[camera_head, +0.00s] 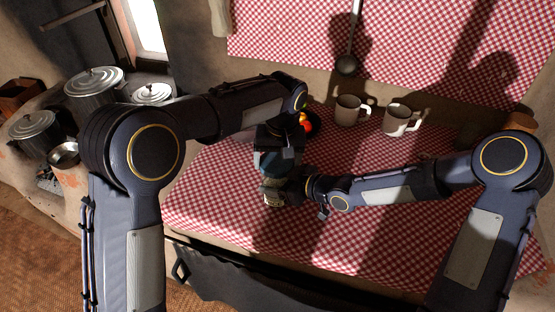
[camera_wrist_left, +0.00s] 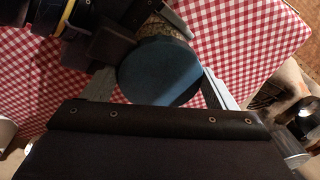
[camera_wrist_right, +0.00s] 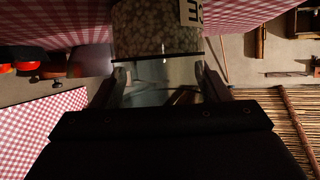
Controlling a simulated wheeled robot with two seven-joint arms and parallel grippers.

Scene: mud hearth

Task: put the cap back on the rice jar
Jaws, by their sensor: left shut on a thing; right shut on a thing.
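The rice jar (camera_head: 271,192) stands near the front left of the checked cloth. In the right wrist view the clear jar (camera_wrist_right: 155,32) shows pale rice and a lettered label. My right gripper (camera_wrist_right: 160,78) is shut on the jar from the right side. The round dark blue cap (camera_wrist_left: 160,70) lies between the fingers of my left gripper (camera_wrist_left: 158,90), which is shut on it. In the head view my left gripper (camera_head: 275,150) is right over the jar. The cap overlaps the jar in the left wrist view; I cannot tell whether it touches the rim.
Two mugs (camera_head: 349,110) (camera_head: 400,120) stand at the back of the checked cloth (camera_head: 225,190). Red fruit (camera_head: 305,123) sits just behind my left gripper. A ladle (camera_head: 347,62) hangs on the wall. Metal pots (camera_head: 95,85) stand on the hearth at left. The cloth's right part is free.

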